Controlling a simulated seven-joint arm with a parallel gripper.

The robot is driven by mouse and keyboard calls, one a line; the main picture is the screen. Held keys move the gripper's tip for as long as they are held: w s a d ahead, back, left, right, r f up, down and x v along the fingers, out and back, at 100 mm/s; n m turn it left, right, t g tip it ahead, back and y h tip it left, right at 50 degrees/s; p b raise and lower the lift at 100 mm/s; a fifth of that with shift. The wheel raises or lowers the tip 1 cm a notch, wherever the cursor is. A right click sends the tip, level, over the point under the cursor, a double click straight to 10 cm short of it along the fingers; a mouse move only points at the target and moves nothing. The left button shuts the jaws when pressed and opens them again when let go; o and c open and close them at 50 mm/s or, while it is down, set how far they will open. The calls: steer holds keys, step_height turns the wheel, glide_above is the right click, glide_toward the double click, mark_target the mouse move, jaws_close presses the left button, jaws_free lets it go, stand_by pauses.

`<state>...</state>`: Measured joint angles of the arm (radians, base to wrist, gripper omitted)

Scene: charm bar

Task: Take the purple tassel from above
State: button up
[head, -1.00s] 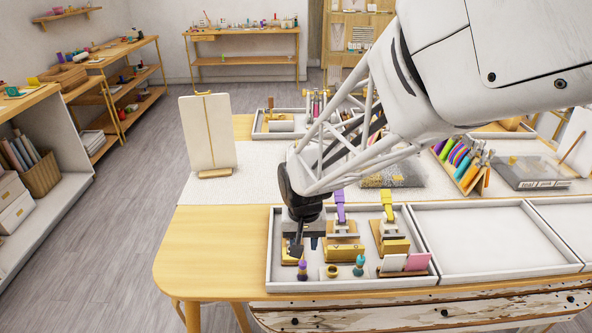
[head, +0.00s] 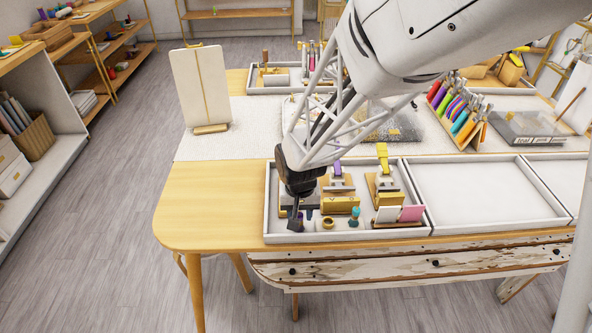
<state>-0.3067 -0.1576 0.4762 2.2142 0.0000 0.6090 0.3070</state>
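My gripper (head: 295,222) points down into the left compartment of the front white tray (head: 273,195). It is small and dark here, and the gap between its fingers cannot be made out. A small purple piece, which may be the tassel, stood at this front-left spot earlier. It is now hidden by my gripper, so whether the fingers are around it or touching it cannot be told. A small teal piece (head: 354,215) and a yellow ring (head: 328,223) stand to the right of my gripper.
Purple-handled (head: 337,170) and yellow-handled (head: 383,158) clamp-like tools stand close behind. Pink and white cards (head: 411,213) sit to the right. The neighbouring tray compartment (head: 480,195) is empty. A rack of coloured strips (head: 457,112) and an upright board (head: 201,88) stand farther back.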

mark_target(299, 214)
steer(key=shift+c, duration=0.3)
steer(key=c, duration=0.6)
steer(key=shift+o, duration=0.2)
steer(key=shift+r, duration=0.2)
steer(key=shift+r, duration=2.75)
